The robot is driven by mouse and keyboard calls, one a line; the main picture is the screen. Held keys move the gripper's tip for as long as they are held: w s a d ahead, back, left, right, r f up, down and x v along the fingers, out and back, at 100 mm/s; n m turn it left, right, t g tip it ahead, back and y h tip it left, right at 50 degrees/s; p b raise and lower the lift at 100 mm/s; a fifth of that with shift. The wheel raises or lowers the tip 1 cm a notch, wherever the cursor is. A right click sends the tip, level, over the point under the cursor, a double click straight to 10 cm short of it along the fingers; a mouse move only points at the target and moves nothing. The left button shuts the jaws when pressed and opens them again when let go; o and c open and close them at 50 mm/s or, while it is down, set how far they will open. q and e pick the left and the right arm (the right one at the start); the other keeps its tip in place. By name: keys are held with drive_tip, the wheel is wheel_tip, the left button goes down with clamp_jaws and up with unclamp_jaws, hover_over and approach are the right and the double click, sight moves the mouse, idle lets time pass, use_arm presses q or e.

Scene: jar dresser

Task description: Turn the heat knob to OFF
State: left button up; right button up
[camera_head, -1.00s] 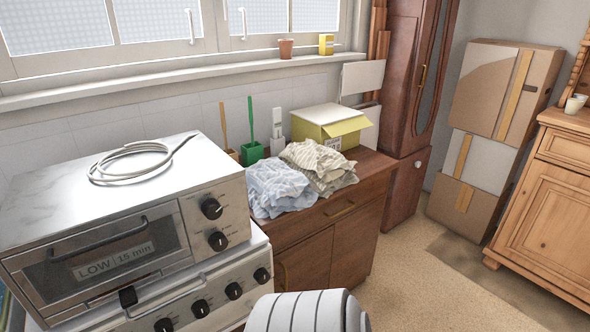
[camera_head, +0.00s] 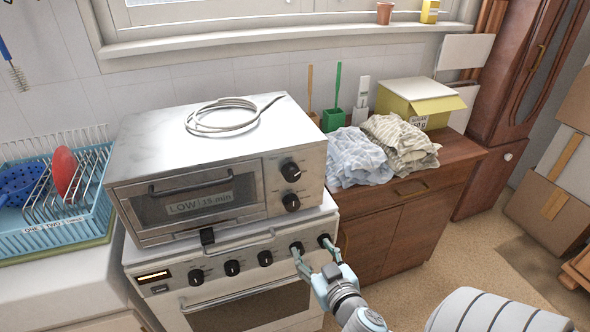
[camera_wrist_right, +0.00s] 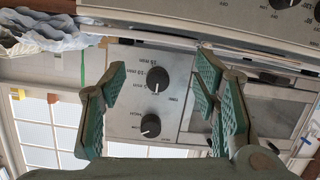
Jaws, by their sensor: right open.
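The heat knob is a black dial on the right panel of the countertop oven (camera_head: 160,165). I take it to be the upper dial (camera_head: 290,171); the lower dial (camera_head: 291,202) has minute marks. In the right wrist view the picture is upside down, so the likely heat knob (camera_wrist_right: 150,125) shows below the minute dial (camera_wrist_right: 158,80). Its exact setting is too small to read. My right gripper (camera_head: 314,248) is open and empty, low in front of the stove's right-hand knobs. In the wrist view its green-padded fingers frame the dial panel, apart from both dials. My left gripper is out of view.
The oven stands on a white stove (camera_head: 240,297) with its own row of black knobs. A card on its door reads LOW, 15 min. A blue dish rack (camera_head: 60,228) is at left. A wooden cabinet (camera_head: 385,240) with folded cloths stands at right, near a white ribbed object (camera_head: 500,312).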

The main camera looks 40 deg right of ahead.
sight(293, 177)
wheel_tip(293, 177, up, 14)
drive_tip(key=s+m+t, duration=0.1)
drive_tip(key=m+t, duration=0.1)
drive_tip(key=t, duration=0.1)
drive_tip(key=shift+h, duration=0.3)
drive_tip(key=x, duration=0.4)
drive_tip(key=p+x, duration=0.1)
drive_tip(key=x, duration=0.4)
drive_tip(key=p+x, duration=0.1)
drive_tip(key=x, duration=0.3)
drive_tip(key=shift+w+a+f, duration=0.25)
drive_tip(key=shift+w+f, duration=0.1)
drive_tip(key=shift+w, duration=0.1)
drive_tip(key=c, duration=0.9)
drive_tip(key=shift+a, duration=0.15)
drive_tip(key=shift+c, duration=1.2)
drive_tip(key=shift+n, duration=0.3)
